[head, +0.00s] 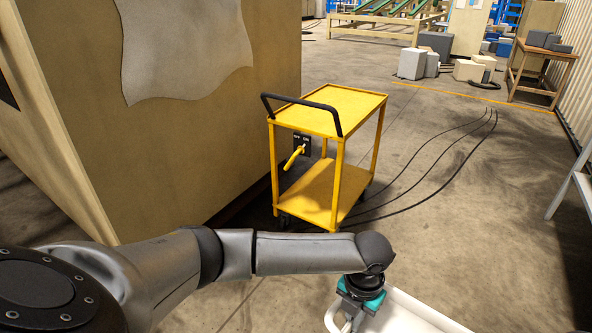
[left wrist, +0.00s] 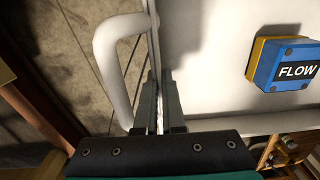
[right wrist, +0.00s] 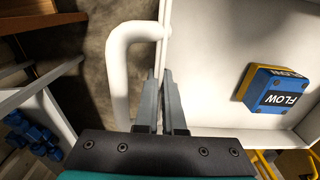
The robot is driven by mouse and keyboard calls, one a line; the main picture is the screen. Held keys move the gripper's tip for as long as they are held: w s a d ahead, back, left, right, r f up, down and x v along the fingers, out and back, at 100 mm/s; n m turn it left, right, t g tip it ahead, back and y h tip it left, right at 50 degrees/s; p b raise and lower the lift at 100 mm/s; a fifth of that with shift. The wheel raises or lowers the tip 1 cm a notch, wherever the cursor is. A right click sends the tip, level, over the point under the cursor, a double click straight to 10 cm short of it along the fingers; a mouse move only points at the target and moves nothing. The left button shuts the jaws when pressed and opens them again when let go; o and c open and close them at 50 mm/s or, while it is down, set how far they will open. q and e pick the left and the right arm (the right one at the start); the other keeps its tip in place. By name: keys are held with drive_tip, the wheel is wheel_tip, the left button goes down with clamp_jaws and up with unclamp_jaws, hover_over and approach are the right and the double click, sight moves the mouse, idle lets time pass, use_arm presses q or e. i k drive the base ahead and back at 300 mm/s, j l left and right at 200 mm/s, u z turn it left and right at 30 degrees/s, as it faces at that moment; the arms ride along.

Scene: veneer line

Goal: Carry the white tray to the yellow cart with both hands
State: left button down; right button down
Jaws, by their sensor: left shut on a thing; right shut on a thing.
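The white tray (head: 408,315) shows at the bottom edge of the head view, mostly cut off. My left gripper (head: 348,318) is at its left end. In the left wrist view my left gripper (left wrist: 160,100) is shut on the tray's rim beside a white loop handle (left wrist: 108,70). In the right wrist view my right gripper (right wrist: 161,100) is shut on the tray's rim beside another handle (right wrist: 120,75). A blue and yellow box marked FLOW (left wrist: 285,65) lies in the tray. The yellow cart (head: 335,110) stands ahead, its top shelf empty.
A large beige cabinet (head: 200,140) stands left of the cart. Black cables (head: 430,165) run over the floor right of the cart. Grey and white boxes (head: 412,63) and a wooden table (head: 540,70) are farther back. Open floor lies between the tray and cart.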

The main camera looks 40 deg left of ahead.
sight(343, 109)
drive_tip(key=u, duration=6.05)
drive_tip(key=k+u, duration=0.1)
drive_tip(key=k, duration=0.65)
